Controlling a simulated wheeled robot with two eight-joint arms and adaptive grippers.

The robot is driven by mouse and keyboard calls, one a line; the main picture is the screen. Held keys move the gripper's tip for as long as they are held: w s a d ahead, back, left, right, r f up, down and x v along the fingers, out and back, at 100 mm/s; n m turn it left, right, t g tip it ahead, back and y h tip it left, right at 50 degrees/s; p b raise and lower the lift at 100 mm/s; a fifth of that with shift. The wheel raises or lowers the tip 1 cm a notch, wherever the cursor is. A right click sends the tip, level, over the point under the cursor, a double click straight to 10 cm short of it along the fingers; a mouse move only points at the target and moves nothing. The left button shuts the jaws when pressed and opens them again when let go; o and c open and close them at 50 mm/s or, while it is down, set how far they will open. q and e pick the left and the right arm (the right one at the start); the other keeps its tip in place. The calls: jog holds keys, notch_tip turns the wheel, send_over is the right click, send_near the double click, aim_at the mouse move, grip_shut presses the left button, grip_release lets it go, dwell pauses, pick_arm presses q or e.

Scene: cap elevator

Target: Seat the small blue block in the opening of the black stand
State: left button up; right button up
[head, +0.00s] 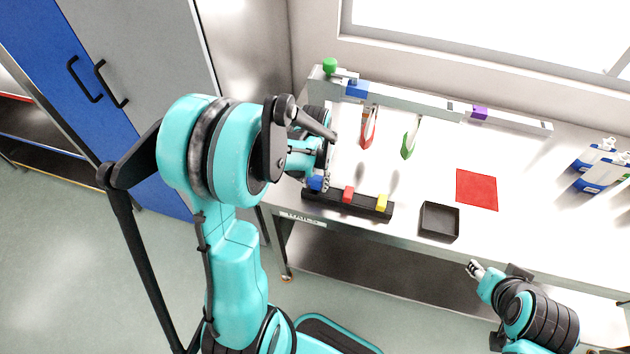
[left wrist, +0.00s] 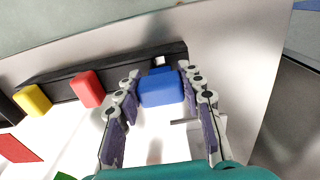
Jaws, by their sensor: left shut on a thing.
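The black stand (head: 362,206) lies along the table's front edge, with a red block (head: 348,194) and a yellow block (head: 382,203) seated in it. The small blue block (left wrist: 160,89) is between the fingers of my left gripper (left wrist: 161,92), which is shut on it. In the left wrist view, a bright square opening in the stand (left wrist: 123,68) shows just beyond the block. In the head view the blue block (head: 316,184) is partly hidden by my left gripper, at the stand's left end. My right gripper (head: 474,269) is off the table's front edge, away from the stand.
A black tray (head: 440,236) stands right of the stand, near the front edge. A red square (head: 477,190) lies beyond it. Red-handled and green-handled tools (head: 410,138) hang from a grey rail (head: 415,104) at the back. Blue-labelled bottles (head: 600,177) stand at right.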

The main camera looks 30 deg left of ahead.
jog(key=shift+f, duration=0.2)
jog(key=shift+r, duration=0.25)
jog(key=shift+f+b, duration=0.4)
jog(key=shift+f, duration=0.1)
dwell(2.0)
jog(key=shift+r, duration=0.1)
jog(key=shift+f+b, duration=0.45)
jog(key=shift+f, duration=0.1)
dwell(1.8)
jog(key=shift+r, duration=0.2)
dwell(0.6)
